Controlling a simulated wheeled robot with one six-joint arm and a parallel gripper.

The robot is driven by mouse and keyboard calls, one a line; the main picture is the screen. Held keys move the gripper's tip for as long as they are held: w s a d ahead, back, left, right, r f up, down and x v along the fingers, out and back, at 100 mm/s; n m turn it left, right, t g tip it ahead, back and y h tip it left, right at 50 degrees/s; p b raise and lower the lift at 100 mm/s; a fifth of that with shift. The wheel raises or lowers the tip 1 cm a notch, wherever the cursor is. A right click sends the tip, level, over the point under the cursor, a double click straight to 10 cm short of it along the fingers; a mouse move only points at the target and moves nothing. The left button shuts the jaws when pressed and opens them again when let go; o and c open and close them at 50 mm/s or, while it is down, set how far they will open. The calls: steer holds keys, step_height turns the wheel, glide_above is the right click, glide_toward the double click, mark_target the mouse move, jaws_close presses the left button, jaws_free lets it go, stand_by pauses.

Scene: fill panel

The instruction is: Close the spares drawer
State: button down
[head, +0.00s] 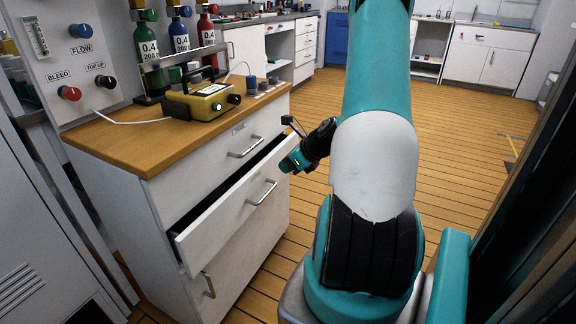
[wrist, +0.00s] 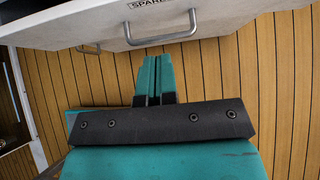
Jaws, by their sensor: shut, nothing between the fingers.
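The spares drawer (head: 225,212) is the white middle drawer of the wooden-topped cabinet. It stands partly pulled out, with a dark gap above its front. Its metal bar handle (head: 262,193) is on the front. In the wrist view the drawer front (wrist: 100,28) crosses the top, with a partly cut-off "SPARE" label and the handle (wrist: 163,38). My gripper (head: 287,165) is just outside the front, near its right end. In the wrist view its fingers (wrist: 153,62) are together, empty, and point at the front close to the handle. I cannot tell whether they touch it.
The cabinet's upper drawer (head: 215,158) looks shut, and a door with a vertical handle (head: 208,284) is below. A yellow device (head: 201,101) and a white cable lie on the worktop (head: 110,145). Plank floor (head: 440,130) is clear to the right.

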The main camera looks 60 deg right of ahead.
mark_target(254, 169)
steer(key=w+f, duration=0.1)
steer(key=w, duration=0.1)
steer(key=w+f+b, duration=0.1)
steer(key=w, duration=0.2)
steer(key=w+f+b, duration=0.1)
steer(key=w+f, duration=0.1)
steer(key=shift+w+a+f, duration=0.1)
steer(key=shift+w+a, duration=0.15)
steer(key=shift+a, duration=0.1)
steer(key=shift+w, duration=0.35)
steer(key=shift+w+r+p, duration=0.2)
steer(key=shift+w+p, duration=0.05)
steer(key=shift+p, duration=0.1)
steer(key=shift+w+a+p, duration=0.1)
steer(key=shift+w+p, duration=0.75)
steer(key=shift+w, duration=0.15)
steer(key=shift+f, duration=0.15)
